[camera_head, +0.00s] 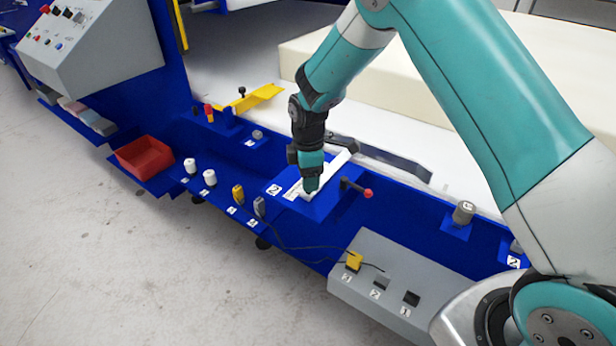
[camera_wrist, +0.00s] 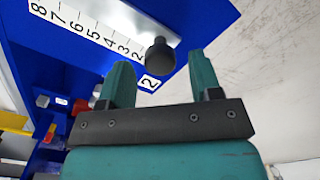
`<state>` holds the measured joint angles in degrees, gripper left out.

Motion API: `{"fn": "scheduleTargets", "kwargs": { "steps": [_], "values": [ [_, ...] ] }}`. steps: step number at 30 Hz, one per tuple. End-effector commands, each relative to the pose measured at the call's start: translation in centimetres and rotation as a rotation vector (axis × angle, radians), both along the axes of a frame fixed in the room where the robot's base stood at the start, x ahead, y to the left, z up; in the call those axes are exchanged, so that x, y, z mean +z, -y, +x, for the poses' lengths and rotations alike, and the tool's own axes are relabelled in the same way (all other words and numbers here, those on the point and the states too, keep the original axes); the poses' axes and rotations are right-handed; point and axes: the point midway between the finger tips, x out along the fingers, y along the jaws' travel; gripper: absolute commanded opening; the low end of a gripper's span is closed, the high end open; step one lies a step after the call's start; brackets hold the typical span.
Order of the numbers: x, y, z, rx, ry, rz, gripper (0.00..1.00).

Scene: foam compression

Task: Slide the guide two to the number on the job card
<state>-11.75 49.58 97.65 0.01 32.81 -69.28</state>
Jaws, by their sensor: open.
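In the wrist view a dark round knob (camera_wrist: 159,53) shows between the two teal fingertips of my gripper (camera_wrist: 161,68), which are apart. I cannot tell whether the knob lies between the fingers or beyond them. Beside it are a white number scale (camera_wrist: 93,31), running from 8 down to about 2, and a label reading 2 (camera_wrist: 149,83). In the head view my gripper (camera_head: 311,187) points down over the blue block with the scale. A dark grey guide plate (camera_head: 395,163) extends behind it. My gripper hides the knob there. I cannot make out a job card.
A red-knobbed lever (camera_head: 366,193) stands just right of the scale. A yellow guide (camera_head: 258,97) lies further left. A red bin (camera_head: 146,157), white knobs (camera_head: 209,177) and a grey socket box (camera_head: 380,285) line the front. A large foam block (camera_head: 410,75) lies behind.

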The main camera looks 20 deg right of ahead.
Motion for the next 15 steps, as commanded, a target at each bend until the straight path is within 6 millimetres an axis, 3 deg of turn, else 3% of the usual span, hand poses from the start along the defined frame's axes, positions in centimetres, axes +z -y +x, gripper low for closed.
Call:
{"fn": "scheduleTargets", "kwargs": {
  "steps": [4,13,15],
  "values": [
    [-1.05,0.0,0.0,0.0,0.0,0.0,0.58],
    [-1.28,0.0,0.01,0.0,0.001,0.0,0.58],
    [-1.27,0.0,0.0,0.0,0.001,0.0,0.45]
  ]
}}
